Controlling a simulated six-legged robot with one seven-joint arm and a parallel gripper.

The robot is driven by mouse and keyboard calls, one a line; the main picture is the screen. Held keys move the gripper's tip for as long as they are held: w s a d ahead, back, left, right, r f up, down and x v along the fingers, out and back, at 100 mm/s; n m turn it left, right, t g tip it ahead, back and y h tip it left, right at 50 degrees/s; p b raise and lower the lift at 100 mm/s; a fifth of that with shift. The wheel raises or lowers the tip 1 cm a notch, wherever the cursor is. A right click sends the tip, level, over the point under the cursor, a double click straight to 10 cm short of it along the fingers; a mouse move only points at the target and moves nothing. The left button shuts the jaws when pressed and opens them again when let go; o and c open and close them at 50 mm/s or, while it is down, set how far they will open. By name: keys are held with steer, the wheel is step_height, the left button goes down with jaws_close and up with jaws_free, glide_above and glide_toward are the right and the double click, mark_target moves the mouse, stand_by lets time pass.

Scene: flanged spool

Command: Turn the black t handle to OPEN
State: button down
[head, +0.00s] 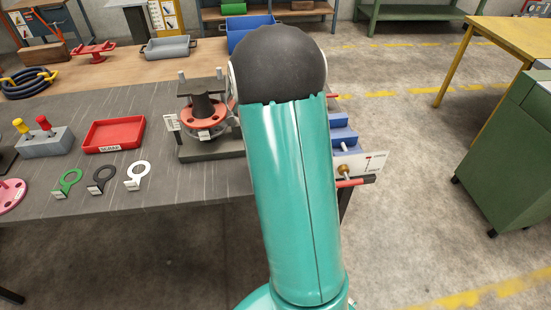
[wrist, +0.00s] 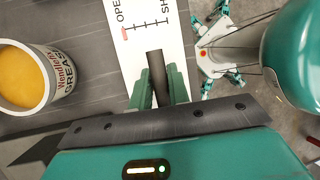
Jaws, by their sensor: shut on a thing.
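In the wrist view, the black handle (wrist: 156,66) stands up between the two green fingers of my gripper (wrist: 160,88). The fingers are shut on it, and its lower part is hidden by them. Behind it is a white label plate (wrist: 143,42) with the word OPEN at the upper left and a partly cut-off word starting SH at the upper right. The handle's visible end points up the picture, below and between the two words. A small reddish mark lies under OPEN. In the head view my teal arm hides my gripper and the handle.
An open grease tin (wrist: 40,78) stands left of my gripper. In the head view, a red-flanged spool (head: 203,118) stands left of my arm, near a red tray (head: 114,134) and several ring tags. A green cabinet (head: 512,150) is at right; the floor between is clear.

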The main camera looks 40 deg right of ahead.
steer(key=shift+a, duration=0.1)
stand_by(0.3)
steer(key=c, duration=1.4)
jaws_free()
steer(key=shift+o, duration=0.2)
steer(key=v, duration=1.3)
steer(key=shift+r, duration=0.35)
steer(key=shift+w, duration=0.15)
